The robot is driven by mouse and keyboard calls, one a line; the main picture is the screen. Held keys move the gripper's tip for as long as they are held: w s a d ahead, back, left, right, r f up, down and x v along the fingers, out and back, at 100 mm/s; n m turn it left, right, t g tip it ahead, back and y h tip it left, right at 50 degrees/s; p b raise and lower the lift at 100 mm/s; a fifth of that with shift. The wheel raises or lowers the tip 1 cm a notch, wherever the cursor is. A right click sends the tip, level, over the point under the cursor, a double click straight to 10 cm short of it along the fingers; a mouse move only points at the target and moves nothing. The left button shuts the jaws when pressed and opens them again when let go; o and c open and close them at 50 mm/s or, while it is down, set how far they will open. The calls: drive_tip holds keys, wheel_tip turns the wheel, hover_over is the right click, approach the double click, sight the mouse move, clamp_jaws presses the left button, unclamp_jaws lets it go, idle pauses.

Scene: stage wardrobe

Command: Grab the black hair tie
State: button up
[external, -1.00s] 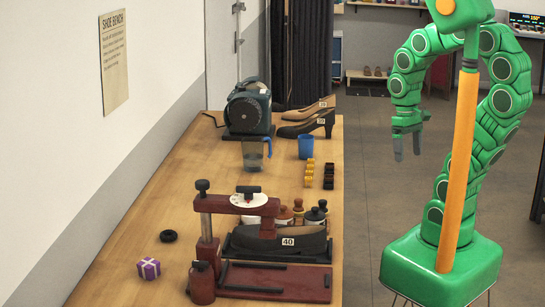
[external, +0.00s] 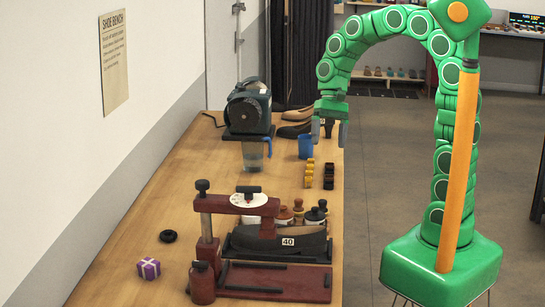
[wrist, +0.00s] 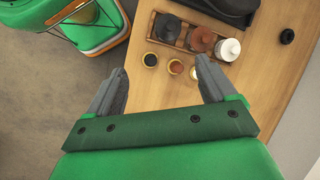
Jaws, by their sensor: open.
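My gripper (external: 329,130) hangs at the bench's right edge, farther back, well away from the hair tie. In the wrist view my gripper (wrist: 160,72) has its two grey fingers wide apart, with nothing between them.
A red shoe press (external: 265,279) with a black shoe stands right of the hair tie. Several bottles (wrist: 200,40) stand in a wooden rack.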

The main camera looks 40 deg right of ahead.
drive_tip(key=w+a+f+m+g+y, duration=0.1)
drive_tip(key=w+a+f+m+y, duration=0.15)
drive_tip(key=w+a, duration=0.95)
drive_tip(key=m+g+y, duration=0.4)
drive_tip(key=m+y, duration=0.1)
approach(167, 236)
drive_tip(key=shift+w+d+r+n+h, duration=0.15)
drive_tip(key=shift+w+d, duration=0.1)
drive_tip(key=shift+w, duration=0.2)
drive_tip(key=shift+w+d+r+n+h, duration=0.1)
drive_tip(key=shift+w+d, duration=0.1)
drive_tip(key=shift+w, duration=0.3)
drive_tip(key=shift+s+a+f, duration=0.1)
drive_tip(key=shift+a+f, duration=0.1)
drive_tip(key=shift+a, duration=0.15)
drive_tip(key=shift+x, duration=3.75)
drive_tip(key=shift+s+d+f, duration=0.1)
drive_tip(key=shift+s+d, duration=0.05)
drive_tip(key=shift+d, duration=0.05)
drive_tip(key=c, duration=1.1)
